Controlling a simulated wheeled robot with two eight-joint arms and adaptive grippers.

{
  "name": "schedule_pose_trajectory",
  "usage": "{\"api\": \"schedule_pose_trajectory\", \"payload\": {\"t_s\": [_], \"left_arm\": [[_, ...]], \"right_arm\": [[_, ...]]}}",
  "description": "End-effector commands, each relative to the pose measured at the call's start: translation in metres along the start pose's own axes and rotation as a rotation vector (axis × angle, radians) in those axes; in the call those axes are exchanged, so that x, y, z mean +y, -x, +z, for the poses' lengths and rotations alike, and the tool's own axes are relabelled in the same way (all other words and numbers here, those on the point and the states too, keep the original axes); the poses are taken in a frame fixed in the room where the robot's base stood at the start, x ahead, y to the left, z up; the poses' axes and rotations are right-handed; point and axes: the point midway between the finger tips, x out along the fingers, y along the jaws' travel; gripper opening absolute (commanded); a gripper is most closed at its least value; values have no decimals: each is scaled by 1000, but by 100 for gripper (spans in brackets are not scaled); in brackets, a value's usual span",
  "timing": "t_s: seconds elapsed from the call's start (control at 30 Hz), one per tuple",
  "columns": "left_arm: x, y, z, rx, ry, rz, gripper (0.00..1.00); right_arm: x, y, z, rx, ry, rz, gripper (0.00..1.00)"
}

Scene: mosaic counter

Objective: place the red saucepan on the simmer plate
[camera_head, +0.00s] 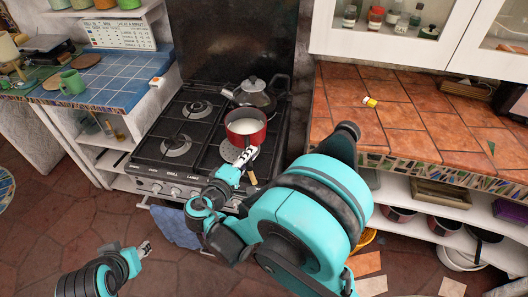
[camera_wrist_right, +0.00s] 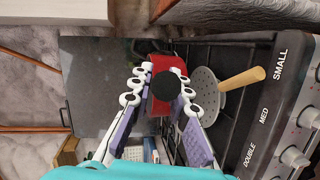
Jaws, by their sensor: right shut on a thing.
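The red saucepan (camera_head: 246,139) with white contents is upright over the hob in the head view. It also shows in the wrist view (camera_wrist_right: 160,60), with its black handle end-on toward the camera. My right gripper (camera_head: 249,154) is shut on this handle; it also shows in the wrist view (camera_wrist_right: 166,88). The simmer plate is a grey perforated disc (camera_wrist_right: 206,97) with a wooden handle, lying on the front right of the hob. In the head view the pan and gripper partly hide it. I cannot tell if the pan touches anything beneath. My left gripper (camera_head: 146,247) is low over the floor, away from the hob.
A grey kettle (camera_head: 255,96) stands on the back right burner, close behind the pan. The left burners (camera_head: 177,146) are empty. A tiled counter (camera_head: 420,120) lies to the right and a blue-tiled counter (camera_head: 120,82) to the left. A blue cloth (camera_head: 176,228) hangs at the oven front.

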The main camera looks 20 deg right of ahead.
Motion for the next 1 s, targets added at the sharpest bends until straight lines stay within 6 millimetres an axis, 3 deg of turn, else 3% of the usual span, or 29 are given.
{"api": "schedule_pose_trajectory", "payload": {"t_s": [0.23, 0.37, 0.67, 1.0], "left_arm": [[0, -9, 7, 0, 0, 0, 38], [0, -11, 8, 0, 0, 0, 38], [0, -28, 20, 0, 0, 0, 38], [0, -28, 20, 0, 0, 0, 38]], "right_arm": [[-21, 12, -21, 1, -1, 5, 0], [-25, 12, -23, 0, -1, 5, 0], [-61, 5, -19, 1, -1, 5, 0], [-62, 5, -18, 1, 0, 5, 0]]}}
